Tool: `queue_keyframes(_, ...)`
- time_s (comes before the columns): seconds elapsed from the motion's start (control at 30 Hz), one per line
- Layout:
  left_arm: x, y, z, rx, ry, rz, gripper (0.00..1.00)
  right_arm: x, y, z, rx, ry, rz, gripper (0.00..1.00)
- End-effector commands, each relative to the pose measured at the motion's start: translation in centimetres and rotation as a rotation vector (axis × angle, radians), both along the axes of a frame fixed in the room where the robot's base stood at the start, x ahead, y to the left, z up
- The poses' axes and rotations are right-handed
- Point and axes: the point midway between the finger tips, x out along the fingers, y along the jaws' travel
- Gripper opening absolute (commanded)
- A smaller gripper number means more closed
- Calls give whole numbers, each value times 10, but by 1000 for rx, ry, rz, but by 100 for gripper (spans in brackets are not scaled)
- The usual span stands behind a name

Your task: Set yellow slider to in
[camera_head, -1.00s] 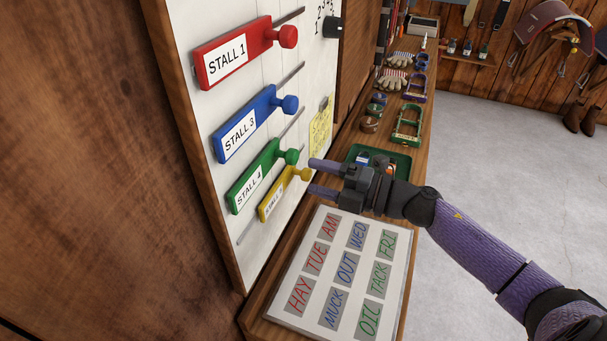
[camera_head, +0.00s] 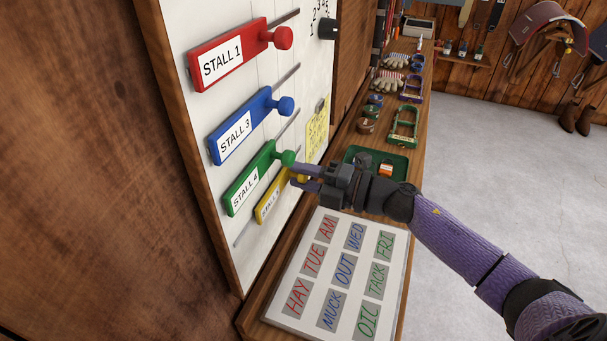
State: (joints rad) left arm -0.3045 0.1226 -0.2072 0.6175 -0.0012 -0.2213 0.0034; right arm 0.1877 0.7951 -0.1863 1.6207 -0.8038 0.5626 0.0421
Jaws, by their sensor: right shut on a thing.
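The yellow slider (camera_head: 275,199) is the lowest of the sliders on the white wall board (camera_head: 201,124). It sits on a slanted rail, with its label partly readable and its round knob at the upper right end. My right gripper (camera_head: 301,177) reaches in from the right and is shut on the yellow slider's knob. The fingers partly hide the knob. My left gripper is not in view.
A yellow note (camera_head: 317,130) hangs right of the rails. Below, a magnet board (camera_head: 300,268) and a green tray (camera_head: 399,161) lie on the wooden shelf.

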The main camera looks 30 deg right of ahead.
Motion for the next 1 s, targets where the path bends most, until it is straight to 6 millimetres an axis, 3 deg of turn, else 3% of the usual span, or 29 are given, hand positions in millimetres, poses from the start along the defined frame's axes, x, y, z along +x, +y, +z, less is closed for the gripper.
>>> queue_keyframes(0.3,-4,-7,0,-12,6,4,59,0,0,-1,-1,1,0,0)
queue_keyframes(1.0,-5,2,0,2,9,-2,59,0,0,-1,-1,1,0,0)
